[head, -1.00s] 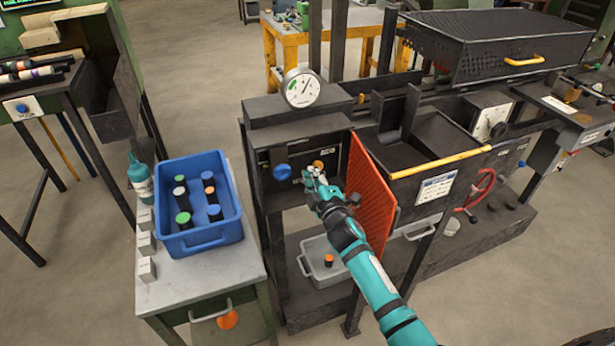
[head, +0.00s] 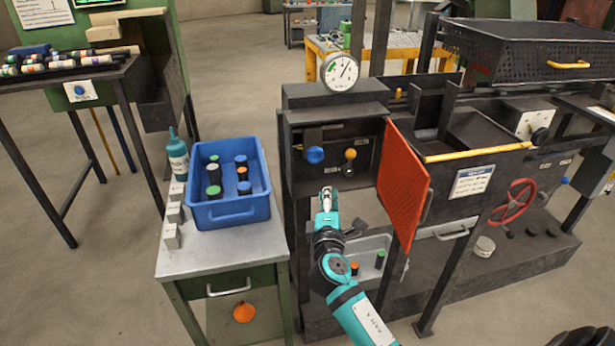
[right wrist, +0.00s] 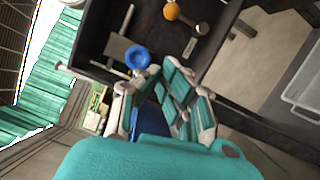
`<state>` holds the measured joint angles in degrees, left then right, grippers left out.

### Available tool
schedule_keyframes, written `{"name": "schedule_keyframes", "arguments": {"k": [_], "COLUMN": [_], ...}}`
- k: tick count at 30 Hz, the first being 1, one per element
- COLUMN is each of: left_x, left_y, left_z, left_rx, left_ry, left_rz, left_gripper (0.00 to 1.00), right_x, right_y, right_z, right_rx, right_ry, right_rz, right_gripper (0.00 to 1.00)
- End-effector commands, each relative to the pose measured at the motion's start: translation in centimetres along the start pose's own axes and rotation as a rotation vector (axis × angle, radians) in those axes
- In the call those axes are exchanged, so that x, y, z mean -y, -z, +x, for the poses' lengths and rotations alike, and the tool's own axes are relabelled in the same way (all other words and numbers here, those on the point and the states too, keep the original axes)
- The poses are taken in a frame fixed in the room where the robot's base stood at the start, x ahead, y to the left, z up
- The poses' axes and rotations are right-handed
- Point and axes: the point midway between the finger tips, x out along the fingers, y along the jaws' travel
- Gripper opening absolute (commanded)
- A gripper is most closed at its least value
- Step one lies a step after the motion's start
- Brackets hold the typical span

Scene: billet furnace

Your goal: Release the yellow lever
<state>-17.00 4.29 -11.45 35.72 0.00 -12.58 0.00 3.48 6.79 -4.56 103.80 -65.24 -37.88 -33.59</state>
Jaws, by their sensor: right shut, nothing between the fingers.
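The yellow lever (head: 350,155), with a round knob, is on the dark panel to the right of the blue knob (head: 316,155). In the right wrist view the yellow knob (right wrist: 171,11) is at the top edge, and the blue knob (right wrist: 137,57) is nearer the fingers. My right gripper (head: 327,192) is shut and empty, in front of and below the panel. It is apart from the lever in the head view. The fingers (right wrist: 155,85) also show in the right wrist view. My left gripper is not in view.
An orange-red perforated door (head: 405,190) stands open right of the panel. A pressure gauge (head: 340,72) sits above. A grey bin (head: 375,245) with short cylinders is below. A blue crate (head: 230,212) is on the side table at left. Clear floor lies far left.

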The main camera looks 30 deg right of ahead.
Motion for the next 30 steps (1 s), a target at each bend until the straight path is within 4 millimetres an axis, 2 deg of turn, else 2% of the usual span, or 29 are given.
{"name": "schedule_keyframes", "arguments": {"k": [5,18,24,30], "left_x": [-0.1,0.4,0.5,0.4], "left_y": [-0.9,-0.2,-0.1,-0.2], "left_z": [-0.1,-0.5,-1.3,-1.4], "left_rx": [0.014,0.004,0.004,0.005], "left_ry": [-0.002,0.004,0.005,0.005], "left_rz": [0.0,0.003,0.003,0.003], "left_gripper": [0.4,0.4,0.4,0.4], "right_x": [-0.3,-0.3,-0.3,-0.2], "right_y": [-0.6,-0.7,-2.8,-3.5], "right_z": [1.2,10.1,11.9,12.6], "right_rx": [0.022,0.019,0.018,0.017], "right_ry": [-0.005,-0.005,-0.003,-0.004], "right_rz": [-0.014,-0.011,-0.011,-0.01], "right_gripper": [0.0,0.0,0.0,0.0]}}
